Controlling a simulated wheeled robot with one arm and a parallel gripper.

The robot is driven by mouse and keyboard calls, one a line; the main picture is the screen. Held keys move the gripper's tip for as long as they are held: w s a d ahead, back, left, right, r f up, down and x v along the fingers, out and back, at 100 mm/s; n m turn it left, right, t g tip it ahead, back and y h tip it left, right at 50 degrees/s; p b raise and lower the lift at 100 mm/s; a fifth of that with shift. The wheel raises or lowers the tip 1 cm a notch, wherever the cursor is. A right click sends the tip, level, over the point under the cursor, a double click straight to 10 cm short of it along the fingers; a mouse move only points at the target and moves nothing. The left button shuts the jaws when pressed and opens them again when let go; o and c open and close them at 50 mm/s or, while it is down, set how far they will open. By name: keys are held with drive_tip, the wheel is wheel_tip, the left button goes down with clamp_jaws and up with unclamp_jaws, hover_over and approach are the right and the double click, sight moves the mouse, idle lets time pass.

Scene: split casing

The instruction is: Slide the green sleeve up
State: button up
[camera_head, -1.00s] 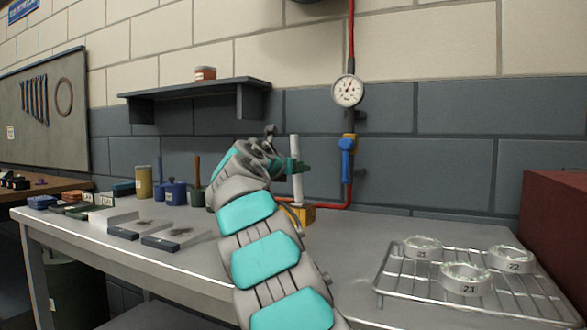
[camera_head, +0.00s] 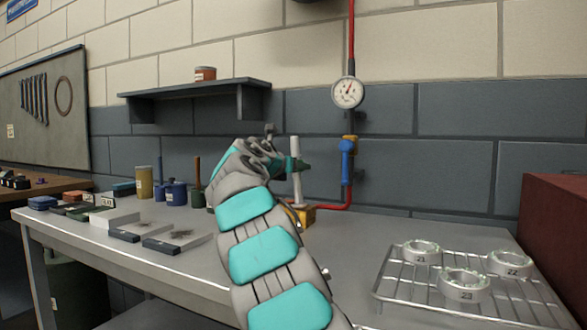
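The green sleeve (camera_head: 302,165) sits around a white upright post (camera_head: 295,149), a little below the post's top. The post rises from a yellow-orange block (camera_head: 303,213) on the bench. My gripper (camera_head: 283,167) is at the left side of the sleeve, at its height. My own wrist hides most of the gripper and part of the sleeve, so I cannot see whether the fingers are closed on it.
The grey bench (camera_head: 350,235) has a wire rack (camera_head: 398,296) with three numbered rings at the right. A red pipe with a gauge (camera_head: 347,92) and blue valve (camera_head: 347,160) runs behind the post. Trays (camera_head: 178,240), tins and jars stand at the left. A shelf (camera_head: 200,98) hangs above.

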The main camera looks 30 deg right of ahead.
drive_tip(key=shift+r+p, duration=0.45)
drive_tip(key=shift+p, duration=0.1)
drive_tip(key=o, duration=1.4)
drive_tip(key=shift+f, duration=0.1)
drive_tip(key=f+p+v, duration=0.1)
drive_tip(key=v, duration=0.7)
drive_tip(key=shift+s+a, duration=0.3)
drive_tip(key=shift+a, duration=0.1)
drive_tip(key=shift+f, duration=0.1)
